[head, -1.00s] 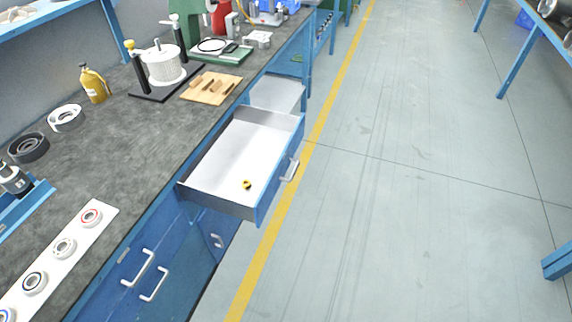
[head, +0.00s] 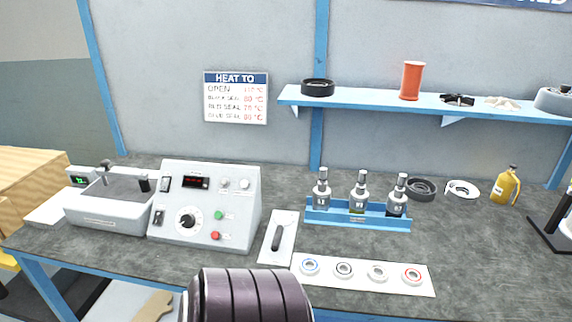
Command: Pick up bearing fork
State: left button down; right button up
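I see no thing that I can name for sure as the bearing fork. A white flat plate (head: 287,225) lies on the bench left of the bearing strip, with a dark, narrow handle-like piece (head: 276,238) on it. Whether this is the fork, I cannot tell. Neither of my grippers is in view.
A grey control box (head: 207,205) and a white basin unit (head: 107,212) stand at left. A blue rack (head: 357,221) holds three bottle-like tools. Two rings and a yellow bottle (head: 505,187) stand at right. A blue shelf (head: 430,104) runs above. Bench room is free at right.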

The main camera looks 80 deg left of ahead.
aim_at(277, 238)
jog(key=u, duration=2.45)
